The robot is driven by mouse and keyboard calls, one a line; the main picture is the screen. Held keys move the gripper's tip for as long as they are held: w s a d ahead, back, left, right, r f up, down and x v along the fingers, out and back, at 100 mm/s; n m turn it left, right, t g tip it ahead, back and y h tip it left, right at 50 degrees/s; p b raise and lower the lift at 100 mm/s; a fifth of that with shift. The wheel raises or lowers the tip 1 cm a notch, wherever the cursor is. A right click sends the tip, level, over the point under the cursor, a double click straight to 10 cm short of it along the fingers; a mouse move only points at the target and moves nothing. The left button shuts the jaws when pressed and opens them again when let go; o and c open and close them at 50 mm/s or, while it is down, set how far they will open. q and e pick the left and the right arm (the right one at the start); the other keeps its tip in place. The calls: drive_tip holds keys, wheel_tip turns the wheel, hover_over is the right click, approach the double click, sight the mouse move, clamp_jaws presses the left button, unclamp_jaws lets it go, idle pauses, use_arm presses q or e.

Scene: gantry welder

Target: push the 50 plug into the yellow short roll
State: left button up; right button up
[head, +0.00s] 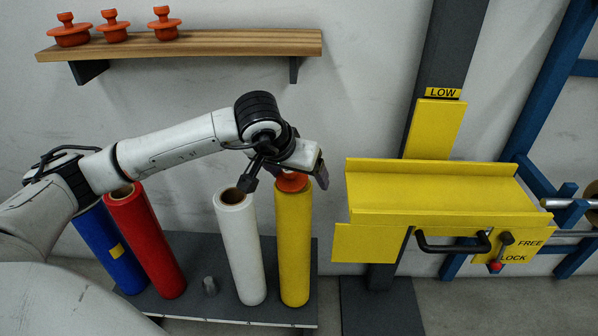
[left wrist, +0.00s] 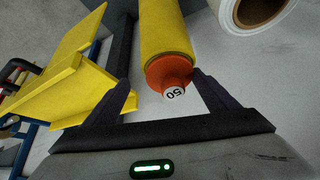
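The yellow short roll (head: 294,245) stands upright on the grey platform. An orange plug (head: 292,181) sits at its top end. In the left wrist view the plug marked 50 (left wrist: 172,78) is at the near end of the yellow roll (left wrist: 165,30), with its white label facing the camera; how deep it sits I cannot tell. My left gripper (head: 287,178) is at the roll's top. Its fingers (left wrist: 162,84) are spread on either side of the plug, with a clear gap on the left and the right fingertip close to the plug's edge. My right gripper is not in view.
A white roll (head: 240,245) stands close left of the yellow one, with red (head: 145,240) and blue (head: 108,245) rolls farther left. A small grey piece (head: 210,286) stands between. A wooden shelf (head: 200,43) holds three orange plugs. A yellow machine (head: 435,195) is at right.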

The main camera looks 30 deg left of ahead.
sight(294, 217)
use_arm(q)
drive_tip(key=s+f, duration=0.1)
drive_tip(key=f, duration=0.1)
drive_tip(key=s+d+f+g, duration=0.1)
drive_tip(key=f, duration=0.2)
drive_tip(key=s+f+g, duration=0.1)
drive_tip(key=s+f, duration=0.1)
drive_tip(key=f, duration=0.1)
drive_tip(key=shift+s+d, duration=0.1)
drive_tip(key=shift+d, duration=0.15)
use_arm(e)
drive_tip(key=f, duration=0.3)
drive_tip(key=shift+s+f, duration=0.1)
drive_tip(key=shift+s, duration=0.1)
use_arm(q)
drive_tip(key=shift+r, duration=0.5)
wheel_tip(294, 217, up, 16)
drive_tip(key=s+t+p, duration=0.1)
drive_tip(key=t+p, duration=0.1)
drive_tip(key=shift+s+a+f, duration=0.15)
drive_tip(key=shift+a+f, duration=0.05)
drive_tip(key=shift+a, duration=0.15)
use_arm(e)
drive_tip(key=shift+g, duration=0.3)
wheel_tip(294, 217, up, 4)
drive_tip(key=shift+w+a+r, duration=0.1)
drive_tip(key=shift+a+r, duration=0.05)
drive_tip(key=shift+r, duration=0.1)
